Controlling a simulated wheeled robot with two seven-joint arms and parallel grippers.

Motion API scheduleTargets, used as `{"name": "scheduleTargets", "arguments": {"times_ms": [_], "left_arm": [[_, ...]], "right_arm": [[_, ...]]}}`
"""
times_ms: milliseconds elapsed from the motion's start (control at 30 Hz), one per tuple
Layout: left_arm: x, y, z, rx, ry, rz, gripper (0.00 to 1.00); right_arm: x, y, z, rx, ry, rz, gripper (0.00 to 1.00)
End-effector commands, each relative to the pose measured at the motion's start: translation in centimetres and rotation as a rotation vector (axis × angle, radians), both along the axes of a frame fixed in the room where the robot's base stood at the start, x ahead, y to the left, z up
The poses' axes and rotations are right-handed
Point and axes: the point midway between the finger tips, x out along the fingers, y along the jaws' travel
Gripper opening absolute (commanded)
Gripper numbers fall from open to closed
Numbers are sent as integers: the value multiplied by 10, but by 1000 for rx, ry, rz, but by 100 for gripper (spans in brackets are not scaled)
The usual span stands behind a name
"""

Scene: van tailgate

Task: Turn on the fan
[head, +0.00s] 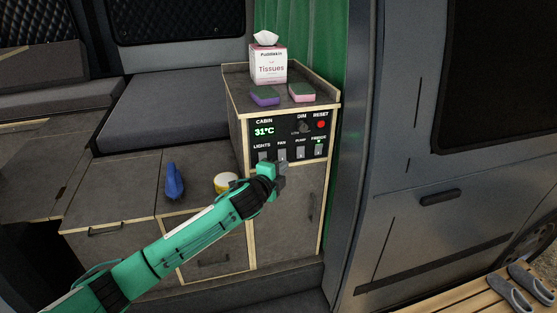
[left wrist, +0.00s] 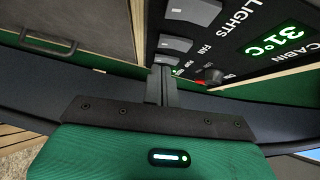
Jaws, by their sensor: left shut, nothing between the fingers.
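The dark control panel (head: 289,135) is on the front of the small cabinet, reading 31°C, with LIGHTS, FAN, PUMP and FRIDGE switches in a row. The fan switch (head: 282,154) is a grey rocker, second from the left; in the left wrist view it (left wrist: 176,45) sits between the lights switch (left wrist: 190,11) and the pump switch. My left gripper (head: 275,167) is shut and empty, just below the fan switch in the head view. In the left wrist view its closed fingers (left wrist: 161,80) point towards the switch row. I cannot tell whether they touch the panel. My right gripper is out of view.
A tissue box (head: 268,65), a purple sponge (head: 264,96) and a pink-and-green sponge (head: 301,93) sit on the cabinet top. A blue object (head: 174,182) and a white-and-yellow tub (head: 226,183) stand on the lower counter. The van door (head: 440,200) is at right.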

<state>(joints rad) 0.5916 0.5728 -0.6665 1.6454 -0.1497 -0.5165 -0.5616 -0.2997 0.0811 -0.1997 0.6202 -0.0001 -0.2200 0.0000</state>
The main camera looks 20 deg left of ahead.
Motion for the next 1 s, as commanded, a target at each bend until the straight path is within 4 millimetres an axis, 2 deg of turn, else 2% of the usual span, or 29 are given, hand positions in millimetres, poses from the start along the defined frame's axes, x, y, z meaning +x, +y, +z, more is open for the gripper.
{"name": "scheduleTargets", "arguments": {"times_ms": [33, 200, 667, 967, 1000], "left_arm": [[5, 4, 3, 0, 1, 2, 0], [16, 11, 0, 0, -1, 0, 0], [19, 13, -3, 0, -1, -1, 0], [24, 16, -10, 34, -52, -2, 0], [25, 16, -6, 36, -56, -2, 0]], "right_arm": [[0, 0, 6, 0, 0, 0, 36], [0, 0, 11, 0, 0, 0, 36], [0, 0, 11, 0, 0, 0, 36], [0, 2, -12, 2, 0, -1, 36], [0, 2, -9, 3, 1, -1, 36]]}}
